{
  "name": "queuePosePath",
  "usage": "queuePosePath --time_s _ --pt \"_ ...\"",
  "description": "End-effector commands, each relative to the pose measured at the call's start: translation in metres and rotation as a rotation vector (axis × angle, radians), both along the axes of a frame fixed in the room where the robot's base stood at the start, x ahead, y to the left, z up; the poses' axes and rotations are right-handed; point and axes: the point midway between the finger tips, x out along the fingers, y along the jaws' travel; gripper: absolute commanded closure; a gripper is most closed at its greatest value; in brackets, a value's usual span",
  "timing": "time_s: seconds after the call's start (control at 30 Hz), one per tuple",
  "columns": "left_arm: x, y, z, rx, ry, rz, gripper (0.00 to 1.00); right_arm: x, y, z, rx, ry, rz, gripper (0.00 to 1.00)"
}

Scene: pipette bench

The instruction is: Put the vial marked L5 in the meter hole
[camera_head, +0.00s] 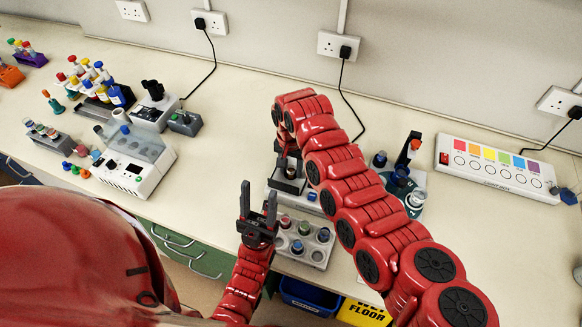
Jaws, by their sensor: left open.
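A grey rack (318,256) at the front edge of the bench holds several capped vials, among them a blue-capped one (297,247) and a red-capped one (285,221). I cannot read any label, so I cannot tell which vial is L5. A white device with a dark block (291,186), possibly the meter, stands just behind the rack; its hole is not clear. My left gripper (258,191) is open and empty, fingers pointing up, left of the rack and device.
A white instrument (136,160) and racks of colored tubes stand at the left. A blue-and-grey stand (402,177) is right of my right arm. The bench between the white instrument and my left gripper is clear.

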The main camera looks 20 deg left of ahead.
Motion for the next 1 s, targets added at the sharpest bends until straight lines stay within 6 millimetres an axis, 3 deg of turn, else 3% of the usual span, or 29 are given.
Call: queuePosePath --time_s 0.33,0.47,0.93,1.0 --pt "0.000 0.000 0.001 0.000 0.000 0.000 0.50 0.000 -0.001 0.001 -0.001 0.000 -0.001 0.41" --pt "0.000 0.000 0.012 0.000 0.000 0.000 0.50 0.000 -0.001 0.012 -0.001 0.000 -0.001 0.41" --pt "0.000 0.000 0.013 0.000 0.000 0.000 0.50 0.001 0.000 0.107 0.002 -0.003 -0.001 0.41" --pt "0.000 0.000 0.024 0.000 0.000 0.000 0.50 0.001 -0.001 0.120 0.000 0.000 -0.002 0.41"
